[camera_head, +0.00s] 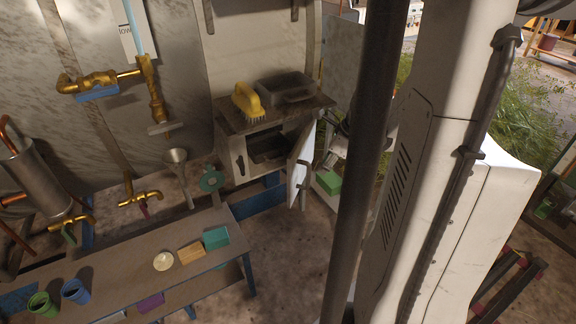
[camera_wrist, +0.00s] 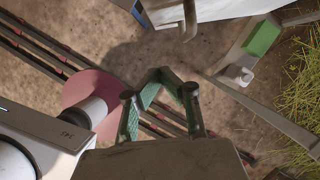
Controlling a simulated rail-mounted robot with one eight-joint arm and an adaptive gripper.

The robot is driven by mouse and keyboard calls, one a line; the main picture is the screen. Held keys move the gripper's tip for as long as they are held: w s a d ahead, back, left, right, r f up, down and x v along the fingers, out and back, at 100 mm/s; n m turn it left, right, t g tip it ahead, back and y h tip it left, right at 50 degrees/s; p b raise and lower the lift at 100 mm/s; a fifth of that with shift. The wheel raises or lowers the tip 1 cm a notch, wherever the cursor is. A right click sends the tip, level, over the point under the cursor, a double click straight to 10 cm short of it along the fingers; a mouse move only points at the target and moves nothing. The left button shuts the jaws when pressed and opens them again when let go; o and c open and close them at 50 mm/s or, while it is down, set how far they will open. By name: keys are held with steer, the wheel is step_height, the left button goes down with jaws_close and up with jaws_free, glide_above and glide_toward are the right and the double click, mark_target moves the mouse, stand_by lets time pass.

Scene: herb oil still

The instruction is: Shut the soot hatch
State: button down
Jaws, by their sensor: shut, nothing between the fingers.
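The soot hatch door (camera_head: 301,160) stands open on the right side of a metal box (camera_head: 238,156), swung out towards the viewer. The box's dark inside shows. In the wrist view a pale panel with a handle, which looks like the hatch door (camera_wrist: 228,10), crosses the top edge. My gripper (camera_wrist: 163,76) is shut and empty, below the panel in that picture and apart from it. In the head view my arm end is beside the door's right side, partly hidden by a dark column, and its fingertips are not clear.
A yellow brush (camera_head: 247,101) and a dark tray (camera_head: 285,92) rest on the box top. A green block (camera_head: 328,182) lies right of the door; it also shows in the wrist view (camera_wrist: 262,38). A workbench (camera_head: 120,255) with cups and blocks stands at front left. Striped rails cross the floor.

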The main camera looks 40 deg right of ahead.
steer(key=b, duration=0.3)
glide_toward(291, 192)
step_height(291, 192, down, 5)
steer(key=s+d, duration=0.1)
steer(key=s, duration=0.1)
steer(key=shift+w+a+r+b, duration=0.15)
steer(key=shift+w+a, duration=0.1)
steer(key=shift+w, duration=0.35)
steer(key=shift+w+a+b, duration=0.1)
steer(key=shift+w+a, duration=0.15)
steer(key=shift+w, duration=0.4)
steer(key=shift+w+a+r+b, duration=0.15)
steer(key=shift+w+a, duration=0.1)
steer(key=shift+w, duration=0.35)
steer(key=shift+w, duration=0.1)
